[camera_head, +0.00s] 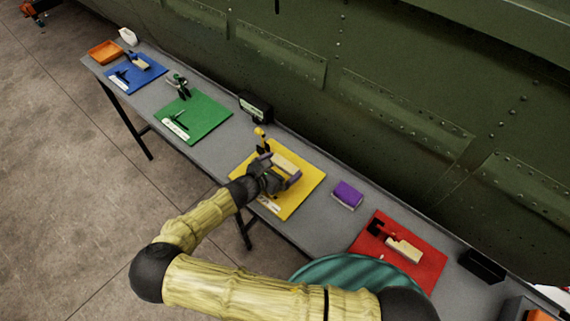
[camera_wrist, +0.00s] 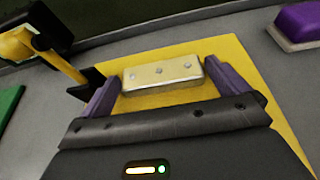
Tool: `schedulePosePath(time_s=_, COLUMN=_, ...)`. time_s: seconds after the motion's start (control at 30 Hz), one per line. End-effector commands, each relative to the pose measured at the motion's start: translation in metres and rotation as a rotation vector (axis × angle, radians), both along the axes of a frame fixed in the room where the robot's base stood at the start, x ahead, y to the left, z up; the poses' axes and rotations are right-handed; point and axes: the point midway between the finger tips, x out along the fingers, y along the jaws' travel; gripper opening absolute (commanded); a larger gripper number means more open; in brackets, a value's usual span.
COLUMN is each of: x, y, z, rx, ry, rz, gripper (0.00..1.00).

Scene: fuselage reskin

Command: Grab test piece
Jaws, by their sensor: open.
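In the head view the pale block (camera_head: 286,161) shows on the yellow mat (camera_head: 312,180), just beyond my gripper. My gripper (camera_head: 279,172) is over this mat. In the wrist view its two purple fingers (camera_wrist: 162,92) are spread apart, with the block seen between and slightly beyond their tips. I cannot tell whether either finger touches the block.
A yellow and black tool (camera_wrist: 62,55) stands left of the block. A purple box (camera_head: 347,195) lies right of the yellow mat. Green (camera_head: 208,112), blue (camera_head: 152,70) and red (camera_head: 425,262) mats with tools lie along the grey table. The green fuselage wall (camera_head: 400,70) rises behind.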

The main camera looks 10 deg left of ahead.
Motion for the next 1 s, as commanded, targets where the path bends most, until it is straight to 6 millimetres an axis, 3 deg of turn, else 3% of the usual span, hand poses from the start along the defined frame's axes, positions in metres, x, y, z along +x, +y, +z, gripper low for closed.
schedulePosePath(time_s=0.33, x=0.000, y=0.000, z=0.000, rx=0.000, ry=0.000, rz=0.000, gripper=0.98)
schedulePosePath(time_s=0.5, x=0.000, y=0.000, z=0.000, rx=0.000, ry=0.000, rz=-0.001, gripper=0.68)
schedulePosePath(time_s=0.83, x=0.000, y=0.000, z=0.003, rx=0.001, ry=0.000, rz=0.000, gripper=0.67)
schedulePosePath(time_s=1.0, x=0.000, y=0.001, z=0.019, rx=0.002, ry=-0.001, rz=-0.001, gripper=0.67)
